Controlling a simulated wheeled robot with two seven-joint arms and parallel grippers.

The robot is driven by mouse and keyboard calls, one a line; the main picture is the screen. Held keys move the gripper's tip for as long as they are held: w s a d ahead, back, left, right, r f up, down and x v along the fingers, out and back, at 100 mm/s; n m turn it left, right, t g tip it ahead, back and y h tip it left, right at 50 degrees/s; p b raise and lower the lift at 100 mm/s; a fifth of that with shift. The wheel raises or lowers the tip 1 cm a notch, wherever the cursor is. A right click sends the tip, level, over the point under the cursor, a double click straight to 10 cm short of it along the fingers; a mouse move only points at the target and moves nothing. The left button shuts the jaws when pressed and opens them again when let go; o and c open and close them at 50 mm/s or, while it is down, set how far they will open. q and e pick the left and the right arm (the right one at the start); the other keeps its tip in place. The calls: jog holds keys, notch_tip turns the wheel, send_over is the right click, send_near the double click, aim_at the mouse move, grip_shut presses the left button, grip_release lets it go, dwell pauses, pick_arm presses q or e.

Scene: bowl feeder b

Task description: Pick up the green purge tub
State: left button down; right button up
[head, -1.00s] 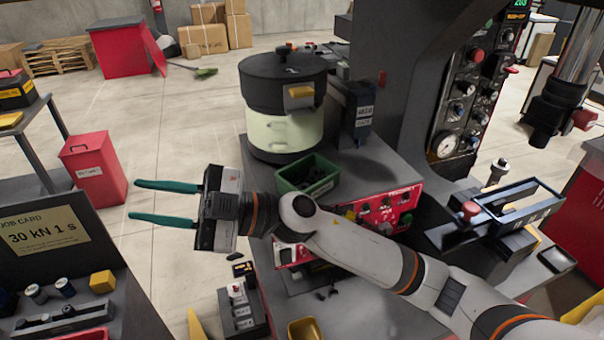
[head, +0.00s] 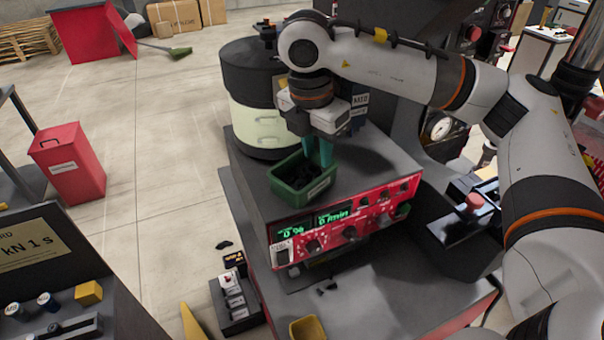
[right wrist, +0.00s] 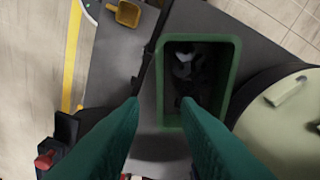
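The green purge tub (head: 306,192) stands upright on top of the grey feeder housing, with small dark parts inside. In the right wrist view the tub (right wrist: 234,65) is seen from above, with dark and grey pieces in it. My right gripper (head: 319,158) points down at the tub's back right side. In the right wrist view its teal fingers (right wrist: 160,102) are apart. One finger appears over the tub's inside and the other outside its left wall; I cannot tell whether they touch it. The near ends of the fingers hide part of the scene. My left gripper is not in view.
The feeder bowl (head: 258,125), black over pale green, stands close behind the tub. A red control panel (head: 345,225) is on the housing's front. A yellow tray (head: 307,328) sits below. A red bin (head: 68,165) stands on the floor at left.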

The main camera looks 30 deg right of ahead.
aim_at(319, 178)
jog(key=f, duration=0.1)
jog(key=f+p, duration=0.1)
jog(key=f, duration=0.1)
jog(key=shift+w+d+f, duration=0.15)
jog(key=shift+d+f, duration=0.1)
jog(key=shift+d, duration=0.1)
jog(key=shift+f+p, duration=0.5)
jog(key=shift+p, duration=0.05)
notch_tip(319, 178, down, 4)
jog(key=shift+d+r+p, duration=0.15)
jog(key=shift+r+p, duration=0.05)
jog(key=shift+p, duration=0.85)
jog(key=shift+w+d+f, duration=0.1)
jog(key=shift+f, duration=0.35)
jog(key=shift+c, duration=0.3)
grip_shut()
